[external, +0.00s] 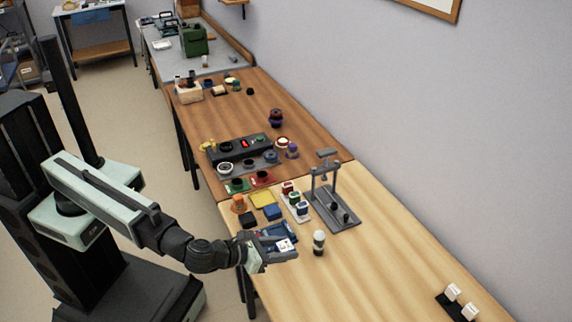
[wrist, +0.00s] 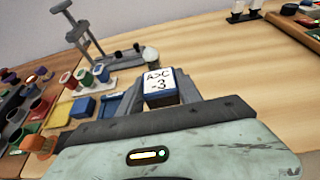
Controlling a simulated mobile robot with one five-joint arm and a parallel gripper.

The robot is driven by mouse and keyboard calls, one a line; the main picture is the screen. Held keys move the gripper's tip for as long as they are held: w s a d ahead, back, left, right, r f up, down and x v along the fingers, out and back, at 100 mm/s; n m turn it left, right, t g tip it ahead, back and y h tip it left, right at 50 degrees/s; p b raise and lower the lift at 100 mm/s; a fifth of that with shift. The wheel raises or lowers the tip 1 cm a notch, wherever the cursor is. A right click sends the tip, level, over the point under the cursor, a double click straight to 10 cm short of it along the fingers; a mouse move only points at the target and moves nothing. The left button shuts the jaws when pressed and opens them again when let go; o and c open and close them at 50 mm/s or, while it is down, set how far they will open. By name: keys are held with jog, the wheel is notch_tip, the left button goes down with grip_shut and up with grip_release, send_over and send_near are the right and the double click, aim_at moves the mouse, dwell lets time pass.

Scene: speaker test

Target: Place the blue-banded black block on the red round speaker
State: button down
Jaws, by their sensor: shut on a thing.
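My gripper (external: 280,245) is shut on a block (external: 285,244) above the near light-wood table. A red piece with a dark round top (external: 262,178), probably the red round speaker, sits on the brown table beyond the table joint. My gripper is well apart from it, nearer the camera. A red piece with a dark opening (wrist: 40,106) shows at left in the wrist view.
A grey stand with an upright frame (external: 331,200) stands behind the gripper. Several small coloured blocks (external: 297,202), a yellow tray (external: 263,199) and an orange piece (external: 239,204) lie between gripper and brown table. A small white-topped bottle (external: 319,242) stands right of the gripper. The right foreground is mostly bare.

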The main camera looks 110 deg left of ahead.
jog(key=shift+r, duration=0.75)
jog(key=shift+f, duration=0.15)
